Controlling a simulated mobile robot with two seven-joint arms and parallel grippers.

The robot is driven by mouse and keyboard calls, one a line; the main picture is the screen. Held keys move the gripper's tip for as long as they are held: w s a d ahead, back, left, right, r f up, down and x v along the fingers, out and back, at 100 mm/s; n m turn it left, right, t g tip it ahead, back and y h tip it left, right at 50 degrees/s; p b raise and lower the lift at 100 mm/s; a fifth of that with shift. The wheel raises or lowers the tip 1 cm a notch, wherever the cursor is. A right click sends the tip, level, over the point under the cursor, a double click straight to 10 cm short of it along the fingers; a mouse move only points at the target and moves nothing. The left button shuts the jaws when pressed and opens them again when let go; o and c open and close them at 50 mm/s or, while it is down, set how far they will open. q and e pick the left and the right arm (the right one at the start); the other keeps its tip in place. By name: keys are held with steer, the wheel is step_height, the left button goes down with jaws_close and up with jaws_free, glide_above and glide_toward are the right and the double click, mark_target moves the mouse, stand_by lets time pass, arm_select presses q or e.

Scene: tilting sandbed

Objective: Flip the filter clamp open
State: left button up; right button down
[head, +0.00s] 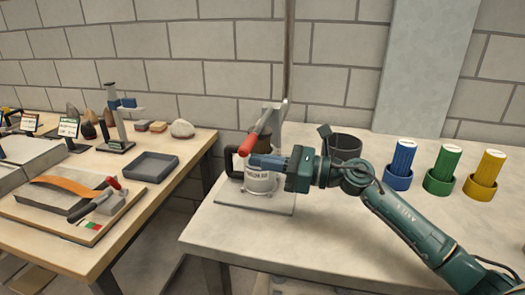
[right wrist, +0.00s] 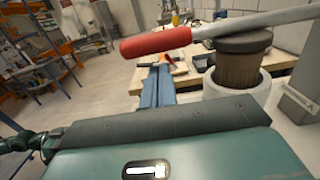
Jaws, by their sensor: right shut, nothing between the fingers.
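The filter clamp has a red-handled lever; the red grip (head: 253,138) slants down to the left from its metal stand (head: 277,112) in the head view. In the right wrist view the red grip (right wrist: 157,42) and grey lever lie above a dark brown filter cup (right wrist: 240,62) that sits over a pale cylinder (right wrist: 235,86). My right gripper (head: 256,161) is shut and empty, in front of the cup and below the red grip. Its blue fingers (right wrist: 158,72) show a gap to the grip in the wrist view. The gripper hides part of the labelled white vessel (head: 261,184). My left gripper is not in view.
The clamp stands on a light base plate (head: 245,202) on the pale table (head: 330,240). A dark cup (head: 346,148) stands behind my right arm. Blue (head: 401,165), green (head: 444,168) and yellow (head: 486,172) cylinders stand at right. A wooden bench (head: 165,190) is at left, across a gap.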

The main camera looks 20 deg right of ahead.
steer(key=shift+a+r, duration=0.1)
steer(key=shift+r, duration=0.3)
